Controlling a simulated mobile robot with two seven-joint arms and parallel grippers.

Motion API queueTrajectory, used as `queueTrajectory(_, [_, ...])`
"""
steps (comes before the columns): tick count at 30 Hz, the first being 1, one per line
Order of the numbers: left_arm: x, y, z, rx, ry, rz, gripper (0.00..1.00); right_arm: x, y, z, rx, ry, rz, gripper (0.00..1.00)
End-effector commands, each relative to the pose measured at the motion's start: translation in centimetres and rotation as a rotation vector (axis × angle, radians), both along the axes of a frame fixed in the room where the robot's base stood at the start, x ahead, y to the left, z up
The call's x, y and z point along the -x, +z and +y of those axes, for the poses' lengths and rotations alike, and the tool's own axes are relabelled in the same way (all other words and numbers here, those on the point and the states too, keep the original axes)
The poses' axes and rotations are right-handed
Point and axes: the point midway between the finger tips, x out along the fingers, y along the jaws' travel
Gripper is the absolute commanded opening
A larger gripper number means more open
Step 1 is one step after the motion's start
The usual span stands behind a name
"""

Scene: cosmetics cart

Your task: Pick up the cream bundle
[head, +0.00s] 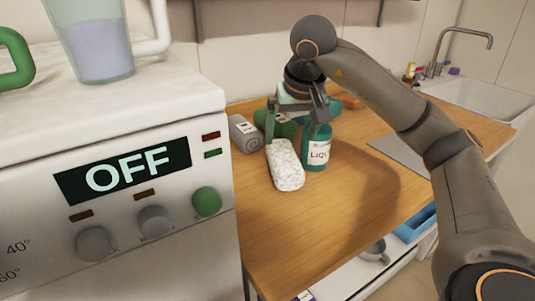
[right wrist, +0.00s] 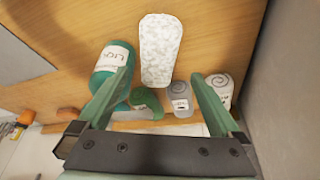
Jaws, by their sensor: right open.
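A pale cream-white speckled bundle (head: 286,165), long and rounded, lies on the wooden counter. It also shows in the right wrist view (right wrist: 161,50). A smaller pale roll (right wrist: 220,88) with a spiral end lies at the right of the right wrist view; I cannot tell which of the two is the cream bundle. My right gripper (head: 289,132) is open, pointing down at the far end of the speckled bundle. In the right wrist view its fingertips (right wrist: 160,76) stand apart, with the bundle's near end between them. Nothing is held. My left gripper is not in view.
A grey roll (right wrist: 182,97) and a green item (right wrist: 148,103) lie close by. A white machine (head: 120,210) with an OFF display blocks the left. The counter (head: 345,195) is clear at front right.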

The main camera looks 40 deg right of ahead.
Motion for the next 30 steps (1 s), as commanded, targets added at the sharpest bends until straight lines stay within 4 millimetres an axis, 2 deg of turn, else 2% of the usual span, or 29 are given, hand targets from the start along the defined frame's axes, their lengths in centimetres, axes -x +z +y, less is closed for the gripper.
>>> queueTrajectory(4, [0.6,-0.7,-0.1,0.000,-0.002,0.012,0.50,-0.2,-1.2,-0.7,0.015,-0.005,0.004,1.00])
queueTrajectory(11, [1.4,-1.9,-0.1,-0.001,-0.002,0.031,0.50,-1.6,-5.1,-1.4,0.014,-0.005,0.004,1.00])
queueTrajectory(19, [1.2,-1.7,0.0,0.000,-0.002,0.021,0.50,-2.5,-7.2,-1.8,0.013,-0.004,0.002,1.00])
queueTrajectory(25, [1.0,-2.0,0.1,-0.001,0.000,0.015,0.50,-3.5,-10.1,-2.1,0.012,-0.004,0.004,1.00])
queueTrajectory(30, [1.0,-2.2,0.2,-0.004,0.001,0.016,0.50,-4.0,-11.3,-2.4,0.012,-0.005,0.001,1.00])
